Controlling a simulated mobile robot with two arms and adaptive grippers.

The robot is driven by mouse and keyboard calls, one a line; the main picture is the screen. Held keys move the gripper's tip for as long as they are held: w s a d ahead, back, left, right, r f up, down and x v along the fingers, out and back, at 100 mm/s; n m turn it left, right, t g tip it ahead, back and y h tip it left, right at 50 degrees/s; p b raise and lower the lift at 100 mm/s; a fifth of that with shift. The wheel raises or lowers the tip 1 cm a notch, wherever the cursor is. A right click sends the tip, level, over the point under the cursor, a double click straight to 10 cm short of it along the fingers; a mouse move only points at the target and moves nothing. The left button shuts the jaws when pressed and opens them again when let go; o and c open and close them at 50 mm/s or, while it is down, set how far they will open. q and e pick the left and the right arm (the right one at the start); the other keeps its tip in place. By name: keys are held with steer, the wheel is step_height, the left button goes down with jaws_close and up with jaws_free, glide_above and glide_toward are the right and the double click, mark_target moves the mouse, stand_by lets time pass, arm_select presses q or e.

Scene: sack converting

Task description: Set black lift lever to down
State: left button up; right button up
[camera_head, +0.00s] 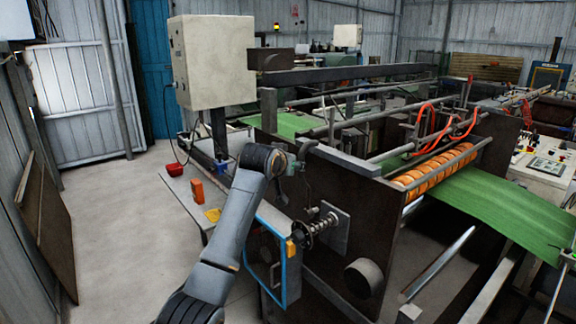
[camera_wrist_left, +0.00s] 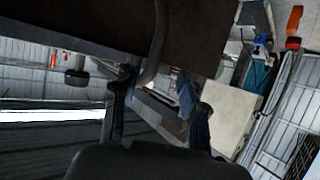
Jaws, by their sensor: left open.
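I cannot make out the black lift lever with certainty in either view. My left arm reaches up to the side of the dark brown machine frame (camera_head: 345,215) in the head view. My left gripper (camera_head: 290,168) is there, small and partly hidden by its own wrist. In the left wrist view the left gripper (camera_wrist_left: 155,88) has its two fingers apart, with nothing clearly held between them. A curved grey bar or hose (camera_wrist_left: 157,45) runs down beside the dark machine plate (camera_wrist_left: 70,25), just beyond the fingers. I cannot tell if it touches them. My right gripper is not in view.
A grey control box (camera_head: 212,62) stands on a post behind the arm. A blue-edged guard (camera_head: 277,262) and a spring shaft (camera_head: 322,225) lie close right of my arm. Floor at left is clear.

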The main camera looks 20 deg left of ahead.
arm_select(q)
steer(key=shift+v, duration=1)
